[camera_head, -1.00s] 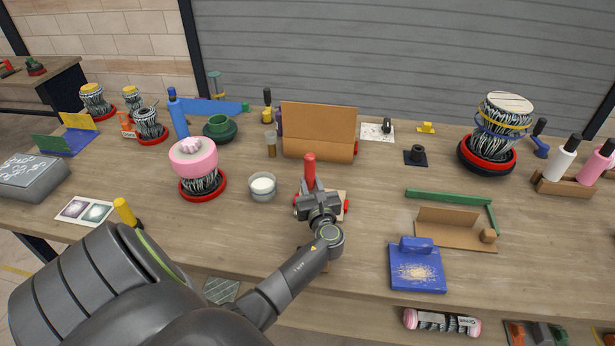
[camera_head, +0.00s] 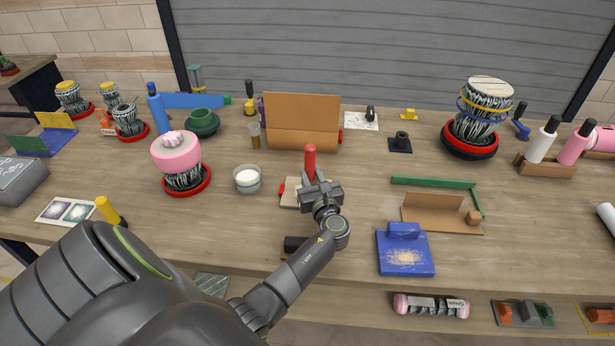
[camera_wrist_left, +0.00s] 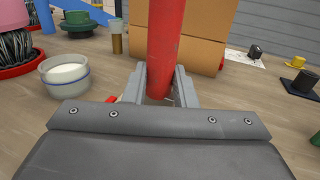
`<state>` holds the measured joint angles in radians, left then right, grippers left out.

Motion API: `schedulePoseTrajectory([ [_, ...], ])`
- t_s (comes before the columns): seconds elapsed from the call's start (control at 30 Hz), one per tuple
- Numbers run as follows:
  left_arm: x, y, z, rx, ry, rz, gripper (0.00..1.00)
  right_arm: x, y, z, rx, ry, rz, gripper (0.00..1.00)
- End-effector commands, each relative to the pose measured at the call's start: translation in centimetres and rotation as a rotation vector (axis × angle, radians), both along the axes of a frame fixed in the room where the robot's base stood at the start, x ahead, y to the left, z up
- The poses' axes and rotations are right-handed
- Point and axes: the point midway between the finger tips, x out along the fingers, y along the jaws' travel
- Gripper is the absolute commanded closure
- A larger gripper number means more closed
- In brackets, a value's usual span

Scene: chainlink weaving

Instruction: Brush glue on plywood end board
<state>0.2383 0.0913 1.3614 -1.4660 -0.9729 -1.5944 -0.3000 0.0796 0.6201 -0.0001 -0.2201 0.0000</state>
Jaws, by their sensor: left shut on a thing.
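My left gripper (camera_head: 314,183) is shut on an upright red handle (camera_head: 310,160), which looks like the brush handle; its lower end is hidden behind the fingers. In the left wrist view the red handle (camera_wrist_left: 165,45) stands between the two grey fingers (camera_wrist_left: 160,88). A pale board (camera_head: 291,194) with a red piece at its left end, probably the plywood end board, lies under and left of the gripper, mostly covered by it. Contact between brush and board is hidden. A glass bowl of white paste, likely glue (camera_head: 247,181), stands left of the gripper. My right gripper is out of view.
A brown box-like panel (camera_head: 302,120) stands behind the gripper. A pink-topped drum (camera_head: 176,152) stands at left. A blue block (camera_head: 405,253) and a cardboard piece (camera_head: 440,214) lie at right. A dark cylinder (camera_head: 294,244) lies beside my forearm.

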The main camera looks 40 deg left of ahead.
Motion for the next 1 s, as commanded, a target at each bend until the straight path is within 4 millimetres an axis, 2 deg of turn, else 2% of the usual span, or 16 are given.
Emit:
schedulePoseTrajectory([
  [1.0,2.1,-3.6,0.1,-0.002,0.002,-0.001,0.99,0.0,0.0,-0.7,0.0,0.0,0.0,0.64],
])
